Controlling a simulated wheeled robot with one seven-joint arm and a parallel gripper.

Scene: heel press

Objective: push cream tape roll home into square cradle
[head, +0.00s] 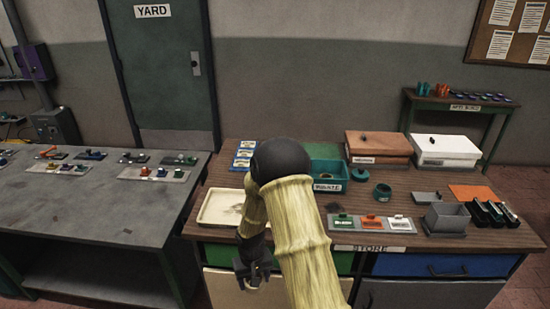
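My gripper (252,278) hangs fingers down in front of the store table's drawers, left of centre. It is dark and small, and whether its fingers are apart is unclear. I cannot make out a cream tape roll; my arm hides part of the tabletop.
A grey bench (90,207) stands left.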

